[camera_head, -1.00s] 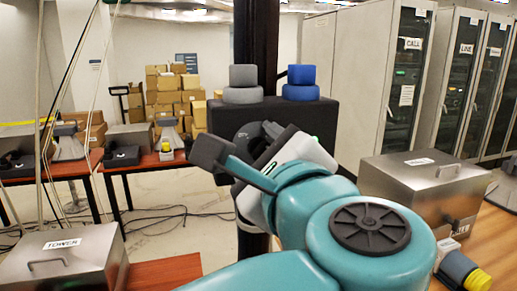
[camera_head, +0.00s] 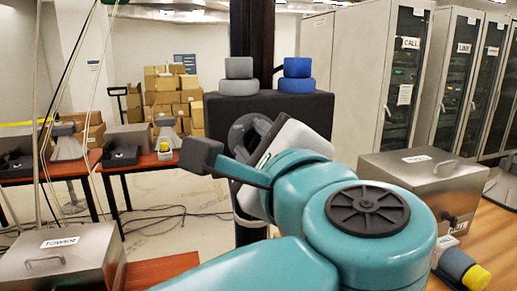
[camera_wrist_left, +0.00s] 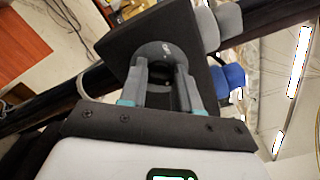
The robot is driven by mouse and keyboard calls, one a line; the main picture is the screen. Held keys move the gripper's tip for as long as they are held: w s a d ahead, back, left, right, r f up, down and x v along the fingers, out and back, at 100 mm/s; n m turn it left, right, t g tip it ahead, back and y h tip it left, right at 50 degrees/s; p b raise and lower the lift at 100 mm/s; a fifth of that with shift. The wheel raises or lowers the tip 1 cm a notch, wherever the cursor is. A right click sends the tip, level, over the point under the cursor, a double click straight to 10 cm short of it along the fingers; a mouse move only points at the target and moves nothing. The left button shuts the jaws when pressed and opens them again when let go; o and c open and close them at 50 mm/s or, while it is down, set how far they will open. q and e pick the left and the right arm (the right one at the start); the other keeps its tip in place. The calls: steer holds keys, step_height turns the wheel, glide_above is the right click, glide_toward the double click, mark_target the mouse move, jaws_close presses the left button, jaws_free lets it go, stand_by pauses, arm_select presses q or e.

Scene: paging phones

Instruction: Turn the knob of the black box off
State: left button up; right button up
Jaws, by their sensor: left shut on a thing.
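The black box (camera_head: 312,112) is mounted on a dark post, and it also shows in the wrist view (camera_wrist_left: 118,45). Its dark round knob (camera_head: 240,128) is on the face towards me, partly hidden by my wrist; it also shows in the left wrist view (camera_wrist_left: 157,52). My left gripper (camera_wrist_left: 162,74) has its two grey fingers either side of the knob and is shut on it. In the head view, my left wrist and teal arm cover the lower part of the box. My right gripper is not in view.
Grey (camera_head: 239,68) and blue (camera_head: 298,68) stacked round pieces sit on top of the box. Metal cases stand at lower left (camera_head: 62,262) and right (camera_head: 418,180). Cardboard boxes (camera_head: 172,100) and cabinets (camera_head: 345,80) are behind. Cables lie on the floor.

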arm_select(q)
steer(key=shift+d+f+n+b, duration=0.15)
steer(key=shift+n+b, duration=1.15)
steer(key=shift+n, duration=1.35)
steer(key=shift+a+f+n+b, duration=0.15)
steer(key=shift+n+b, duration=1.2)
steer(key=shift+n, duration=1.25)
steer(key=shift+d+f+n+b, duration=0.15)
steer(key=shift+n+b, duration=1.15)
steer(key=shift+n, duration=1.65)
steer(key=o, duration=1.1)
steer(key=shift+s+r, duration=0.1)
steer(key=shift+c, duration=0.2)
